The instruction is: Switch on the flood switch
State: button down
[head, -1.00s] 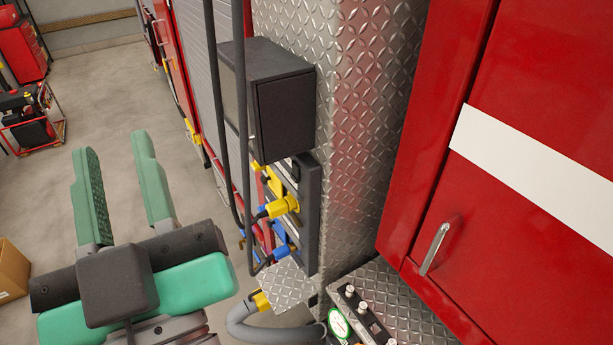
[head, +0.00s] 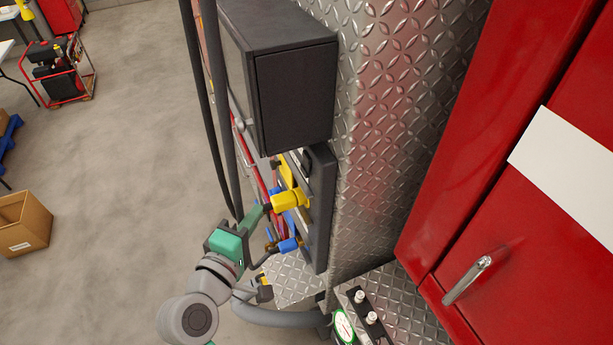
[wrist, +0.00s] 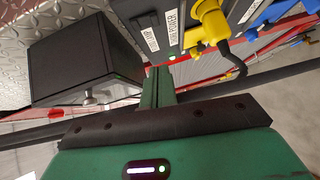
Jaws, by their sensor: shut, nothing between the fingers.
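The dark control panel (head: 322,205) is on the side of the truck, below a black box (head: 292,95). In the wrist view the panel (wrist: 135,12) shows white labels (wrist: 148,38), too small to read surely. I cannot make out which part is the flood switch. My gripper (head: 257,213) is shut and empty, with its green fingers pointing at the panel beside a yellow plug (head: 287,201). In the wrist view the closed fingertips (wrist: 158,72) are just below the labels; I cannot tell whether they touch the panel.
The black box (wrist: 85,60) and the yellow plug with its cable (wrist: 208,22) flank the fingers in the wrist view. Blue plugs (head: 289,244) sit lower on the panel. Dark vertical bars (head: 203,110) stand left of it. The floor at left is open, with a cardboard box (head: 24,222).

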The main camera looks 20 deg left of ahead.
jog(key=p, duration=0.2)
send_near(301, 168)
jog(key=w+a, duration=0.3)
jog(key=w+d, duration=0.1)
jog(key=w+d+p, duration=0.1)
jog(key=d, duration=0.1)
jog(key=shift+w+d+f, duration=0.1)
jog(key=shift+w+f, duration=0.15)
jog(key=shift+w, duration=0.15)
